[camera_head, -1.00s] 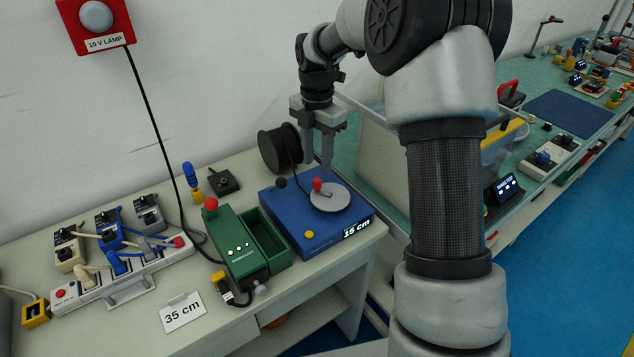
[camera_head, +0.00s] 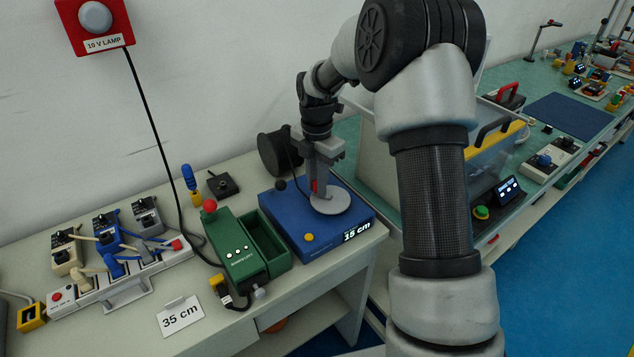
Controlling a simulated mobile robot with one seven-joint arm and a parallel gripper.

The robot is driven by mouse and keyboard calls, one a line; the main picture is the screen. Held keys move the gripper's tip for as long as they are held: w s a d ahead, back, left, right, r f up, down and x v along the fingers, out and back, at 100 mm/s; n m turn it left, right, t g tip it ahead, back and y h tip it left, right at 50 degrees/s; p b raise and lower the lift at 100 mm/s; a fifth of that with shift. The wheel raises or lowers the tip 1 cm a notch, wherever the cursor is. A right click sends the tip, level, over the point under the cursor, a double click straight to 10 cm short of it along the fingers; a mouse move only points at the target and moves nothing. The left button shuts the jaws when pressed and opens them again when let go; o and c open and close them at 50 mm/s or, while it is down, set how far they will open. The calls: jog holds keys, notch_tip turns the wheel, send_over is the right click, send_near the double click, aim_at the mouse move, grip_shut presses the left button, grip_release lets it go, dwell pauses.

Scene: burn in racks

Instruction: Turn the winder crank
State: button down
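The view does not show whether the fingers are closed on the knob.
A card (camera_head: 181,316) reading 35 cm stands at the bench front. A green box (camera_head: 236,257) with an open tray is just left of the winder. A power strip (camera_head: 120,272) with several plugs lies farther left. A clear bin (camera_head: 495,135) is at the right.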

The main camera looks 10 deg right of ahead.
aim_at(345, 196)
dwell(0.3)
